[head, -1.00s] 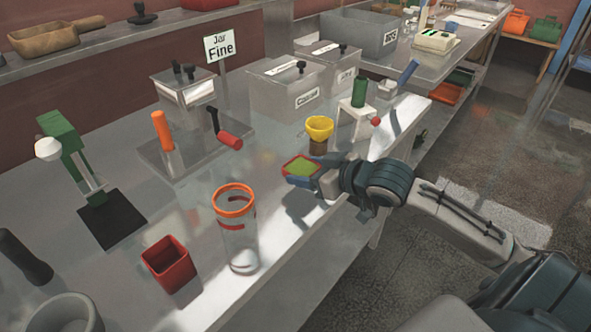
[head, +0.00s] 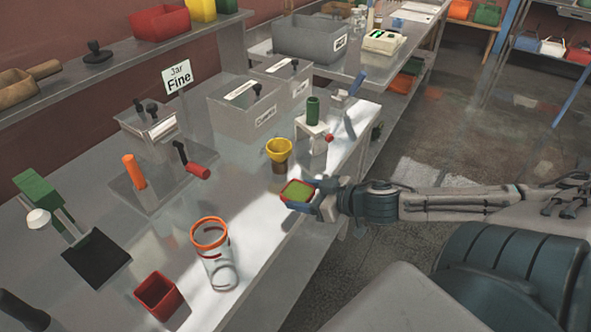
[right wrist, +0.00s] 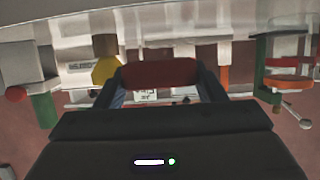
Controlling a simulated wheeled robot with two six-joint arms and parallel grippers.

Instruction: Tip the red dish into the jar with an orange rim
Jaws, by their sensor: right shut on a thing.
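The red dish (head: 290,199) holds green powder and looks about level. My right gripper (head: 306,195) is shut on it, near the table's front edge. In the right wrist view the dish (right wrist: 160,73) sits between the two dark fingers. The clear jar with an orange rim (head: 210,233) stands upright on the table, left of the dish and nearer to me, apart from it. Red marks show on its wall. I cannot make out anything inside it. My left gripper is not in view.
A yellow funnel (head: 279,148) stands just behind the dish, near a white stand (head: 313,139) with a green cylinder. A red square container (head: 158,296) stands left of the jar. A sign (head: 178,77) reads "Jar Fine". The tabletop between dish and jar is clear.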

